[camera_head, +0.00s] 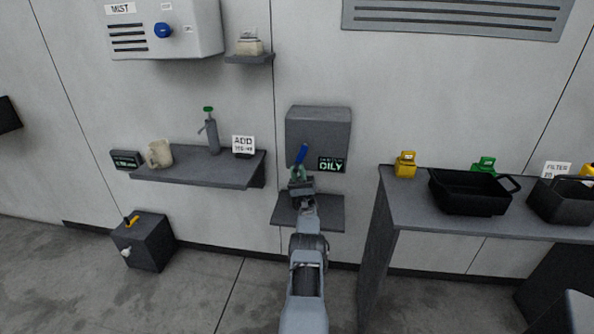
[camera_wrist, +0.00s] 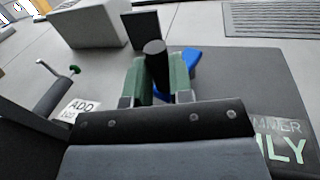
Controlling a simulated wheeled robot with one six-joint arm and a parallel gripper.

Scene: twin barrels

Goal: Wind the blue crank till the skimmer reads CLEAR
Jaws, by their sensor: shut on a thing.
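The skimmer is a grey box (camera_head: 318,122) on the wall in the head view. Its display (camera_head: 332,165) reads OILY in green; part of it shows at the right of the wrist view (camera_wrist: 286,148). The blue crank (camera_head: 302,152) is on the box's front, to the left of the display. My gripper (camera_head: 299,174) is at the crank's lower end. In the wrist view, the green-padded jaws of my gripper (camera_wrist: 158,78) are shut around a dark round handle, with the blue crank arm (camera_wrist: 193,58) behind. The handle's lower part is hidden by the gripper.
A grey shelf (camera_head: 330,218) lies under the box, below my gripper. At left, a wall shelf (camera_head: 200,172) holds a mug and a pump bottle. At right, a table (camera_head: 410,217) carries a black pan (camera_head: 470,202) and a bin (camera_head: 560,205).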

